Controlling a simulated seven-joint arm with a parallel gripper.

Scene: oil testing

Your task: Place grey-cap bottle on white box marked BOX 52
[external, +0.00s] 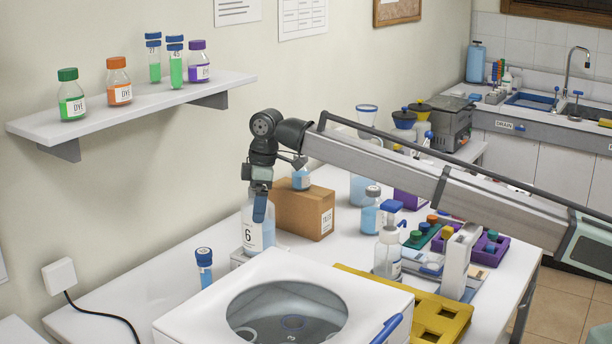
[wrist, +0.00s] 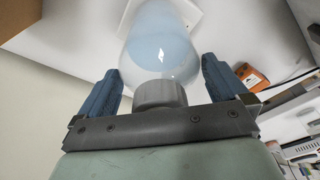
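The grey-cap bottle, clear with pale blue liquid, stands upright below my gripper. In the external view its body (external: 258,236) bears a label with a 6, and my gripper hides its cap. Its grey cap (wrist: 160,94) shows in the wrist view. A low white box (external: 237,258) shows under the bottle, which appears to stand on it; a white corner (wrist: 188,14) also shows in the wrist view. I cannot read any marking on it. My gripper (external: 262,215) is open, its blue fingers (wrist: 162,88) on either side of the cap, with gaps visible.
A cardboard box (external: 312,214) with a small blue bottle on top stands just behind right. A blue-capped tube (external: 204,268) is at the left. A large white machine (external: 190,322) is in front. Another grey-capped bottle (external: 370,216) stands to the right. A shelf (external: 140,105) holds dye bottles.

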